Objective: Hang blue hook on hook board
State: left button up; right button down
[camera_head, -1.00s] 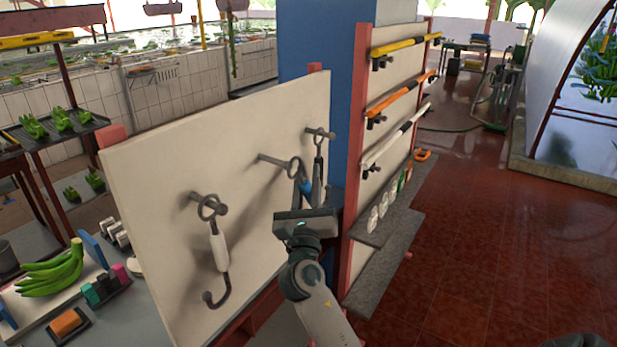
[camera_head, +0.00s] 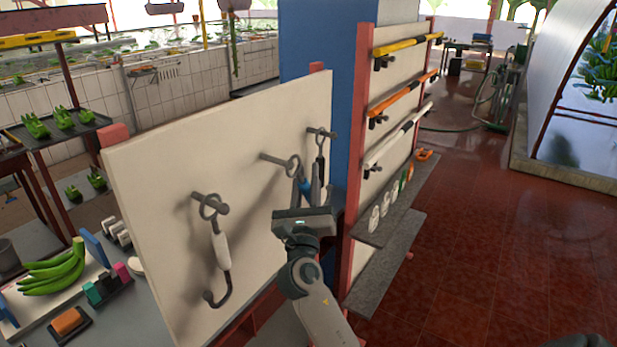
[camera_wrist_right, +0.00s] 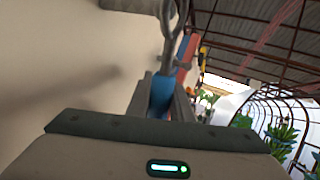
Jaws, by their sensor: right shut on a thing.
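The blue hook (camera_head: 305,185) is upright in front of the middle peg (camera_head: 275,159) of the white hook board (camera_head: 140,190). Its metal ring (camera_head: 293,166) overlaps the outer end of that peg; I cannot tell if it is around the peg. My right gripper (camera_head: 312,196) is shut on the blue handle, which also shows between the fingers in the right wrist view (camera_wrist_right: 162,92). The hook's lower end is hidden by the gripper. A white hook (camera_head: 220,250) hangs on the left peg, and a dark hook (camera_head: 320,150) on the far peg. My left gripper is not in view.
A blue pillar (camera_head: 310,45) and a red-framed rack (camera_head: 352,150) with yellow, orange and white bars stand just right of the board. A grey shelf (camera_head: 385,240) juts out there. Bananas (camera_head: 55,270) lie on the left. The red floor at right is open.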

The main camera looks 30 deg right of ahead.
jog(key=shift+w+a, duration=0.3)
jog(key=shift+w, duration=0.45)
jog(key=shift+w+a, duration=0.3)
jog(key=shift+w, duration=0.4)
dwell(1.2)
jog(key=shift+w+a+r, duration=0.15)
jog(key=shift+w+r, duration=0.1)
jog(key=shift+r, duration=0.15)
dwell(1.2)
jog(key=shift+w, duration=0.15)
dwell(1.2)
